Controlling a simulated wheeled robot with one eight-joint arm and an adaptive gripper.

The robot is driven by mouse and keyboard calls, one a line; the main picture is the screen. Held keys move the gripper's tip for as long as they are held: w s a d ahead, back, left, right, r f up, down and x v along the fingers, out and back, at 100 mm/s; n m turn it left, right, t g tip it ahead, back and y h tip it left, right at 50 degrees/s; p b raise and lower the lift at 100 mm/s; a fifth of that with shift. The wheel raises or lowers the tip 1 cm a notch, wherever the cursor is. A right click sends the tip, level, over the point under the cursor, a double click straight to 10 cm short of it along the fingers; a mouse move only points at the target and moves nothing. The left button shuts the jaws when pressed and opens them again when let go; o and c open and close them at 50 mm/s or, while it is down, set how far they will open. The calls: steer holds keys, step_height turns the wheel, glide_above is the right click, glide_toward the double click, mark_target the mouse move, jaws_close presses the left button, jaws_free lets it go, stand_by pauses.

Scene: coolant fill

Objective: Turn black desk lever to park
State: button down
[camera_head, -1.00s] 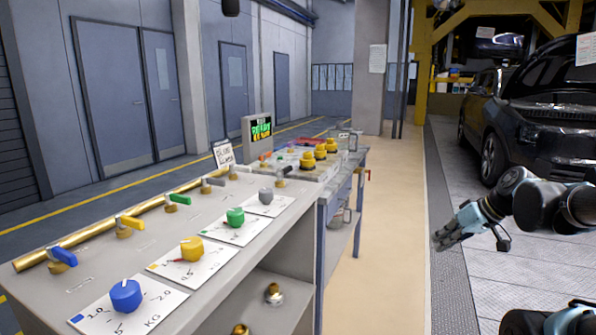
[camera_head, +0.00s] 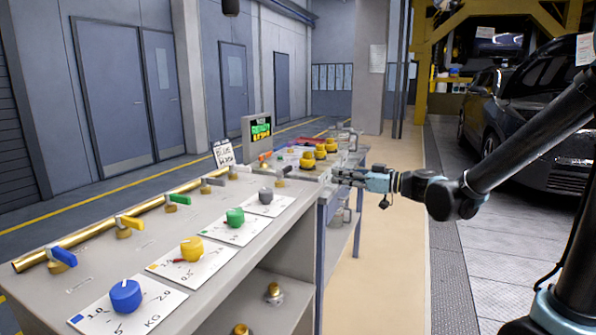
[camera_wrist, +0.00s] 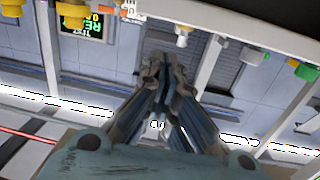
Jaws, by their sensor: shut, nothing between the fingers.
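The black desk lever (camera_head: 283,171) stands near the far right corner of the grey desk in the head view, its dark handle slanting up to the right. My gripper (camera_head: 335,176) is just right of it, at the desk's right edge, and appears apart from the lever. In the wrist view my gripper (camera_wrist: 164,65) has its fingers together with nothing between them. I cannot clearly make out the black lever in the wrist view.
Blue (camera_head: 126,295), yellow (camera_head: 192,248), green (camera_head: 235,216) and grey (camera_head: 266,195) dials line the desk's near side. Coloured valve levers sit along a brass pipe (camera_head: 90,235) behind. A screen (camera_head: 258,132) and yellow knobs (camera_head: 320,151) stand beyond. The aisle floor (camera_head: 385,260) is clear.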

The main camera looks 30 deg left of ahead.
steer(key=a, duration=1.3)
steer(key=shift+s+a+r, duration=0.2)
steer(key=shift+s+a, duration=0.05)
steer(key=shift+s, duration=0.1)
steer(key=shift+a, duration=0.85)
steer(key=shift+w+a+r, duration=0.1)
steer(key=shift+w+a, duration=0.05)
steer(key=shift+a, duration=0.45)
